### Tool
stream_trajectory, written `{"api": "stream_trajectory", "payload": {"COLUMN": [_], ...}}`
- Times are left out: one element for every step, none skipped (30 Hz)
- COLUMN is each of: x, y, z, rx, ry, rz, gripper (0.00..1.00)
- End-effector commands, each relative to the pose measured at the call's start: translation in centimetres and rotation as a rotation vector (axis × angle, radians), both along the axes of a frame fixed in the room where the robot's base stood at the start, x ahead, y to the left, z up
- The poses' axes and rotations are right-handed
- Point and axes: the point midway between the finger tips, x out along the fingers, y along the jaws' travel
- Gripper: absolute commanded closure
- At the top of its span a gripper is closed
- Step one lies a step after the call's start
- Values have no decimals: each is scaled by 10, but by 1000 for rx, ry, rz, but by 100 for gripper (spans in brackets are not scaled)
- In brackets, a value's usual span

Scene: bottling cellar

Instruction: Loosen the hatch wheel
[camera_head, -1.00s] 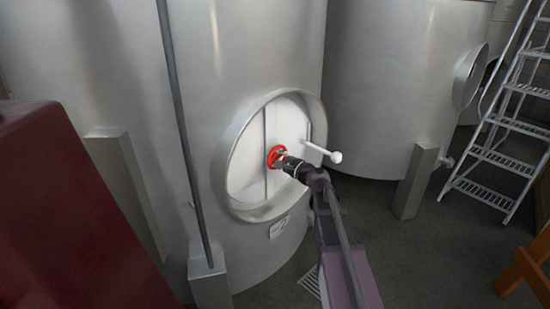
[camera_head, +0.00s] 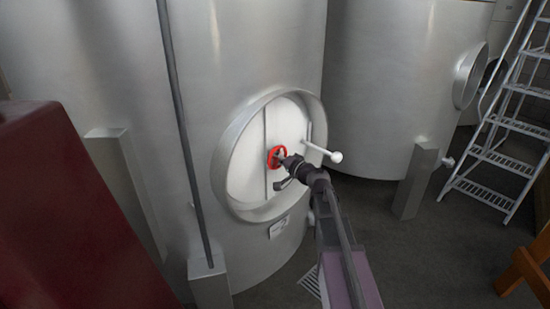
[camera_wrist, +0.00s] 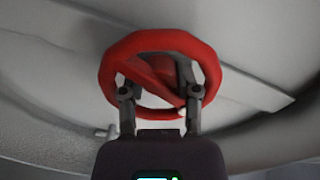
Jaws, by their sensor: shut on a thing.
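The red hatch wheel (camera_head: 276,157) sits at the middle of the round pale hatch (camera_head: 246,165) on the near steel tank. In the wrist view the wheel (camera_wrist: 205,62) fills the upper middle, with a slanting red spoke across it. My gripper (camera_wrist: 159,92) has one finger on each side of the wheel's lower part and is shut on it. In the head view my gripper (camera_head: 282,172) reaches the wheel from the lower right. The exact finger contact is partly hidden by the rim.
A white handle (camera_head: 322,150) sticks out right of the wheel. A raised steel collar (camera_head: 226,160) rings the hatch. A dark pipe (camera_head: 178,110) runs down at left, near a dark red block (camera_head: 70,220). A second tank (camera_head: 400,80) and a ladder (camera_head: 495,155) stand at right.

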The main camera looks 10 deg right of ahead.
Motion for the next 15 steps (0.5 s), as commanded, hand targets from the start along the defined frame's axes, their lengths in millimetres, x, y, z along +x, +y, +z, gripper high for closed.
{"api": "stream_trajectory", "payload": {"x": [-1,-1,-1,-1,-1,-1,-1,-1,-1,-1,-1,-1,-1,-1,-1], "y": [0,0,0,0,0,0,0,0,0,0,0,0,0,0,0], "z": [-1,-1,-1,-1,-1,-1,-1,-1,-1,-1,-1,-1,-1,-1,-1], "rx": [-38,-63,-95,-119,-143,-175,-199,-223,-255,-279,-303,-335,-359,-382,-413], "ry": [-23,-39,-60,-74,-90,-111,-126,-142,-162,-178,-193,-214,-229,-245,-265], "rz": [0,0,0,0,0,0,0,0,1,1,1,1,1,1,1], "gripper": [100,100,100,100,100,100,100,100,100,100,100,100,100,100,100]}}
